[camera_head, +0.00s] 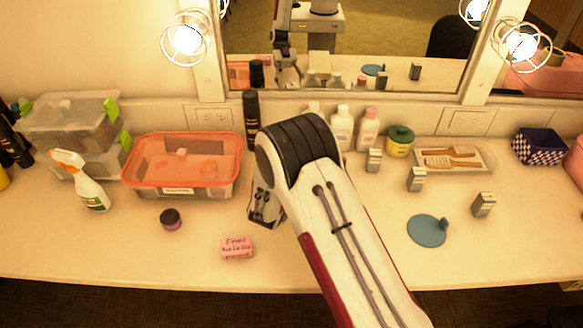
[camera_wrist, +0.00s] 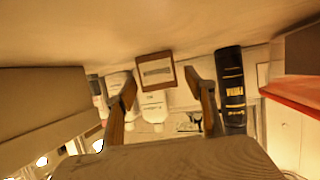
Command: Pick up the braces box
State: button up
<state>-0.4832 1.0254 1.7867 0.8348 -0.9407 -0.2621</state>
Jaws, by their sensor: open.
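A small box with a brown-red border and a pale label (camera_wrist: 156,72) shows between my fingertips in the wrist view. It may be the braces box, but its print is too small to read. My arm hides that spot in the head view. My gripper (camera_wrist: 163,98) is open, one finger on each side of the box in the picture, with no clear contact. In the head view my gripper (camera_head: 264,210) is low over the counter, right of the orange-lidded tub, partly hidden by my arm.
An orange-lidded tub (camera_head: 182,165) and a black spray can (camera_head: 251,120) stand close by. A pink box (camera_head: 237,248) and dark jar (camera_head: 171,219) lie in front. White bottles (camera_head: 342,128), several small grey boxes (camera_head: 416,179) and a blue disc (camera_head: 428,231) are to the right.

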jog(key=shift+x, duration=0.9)
jog(key=c, duration=1.2)
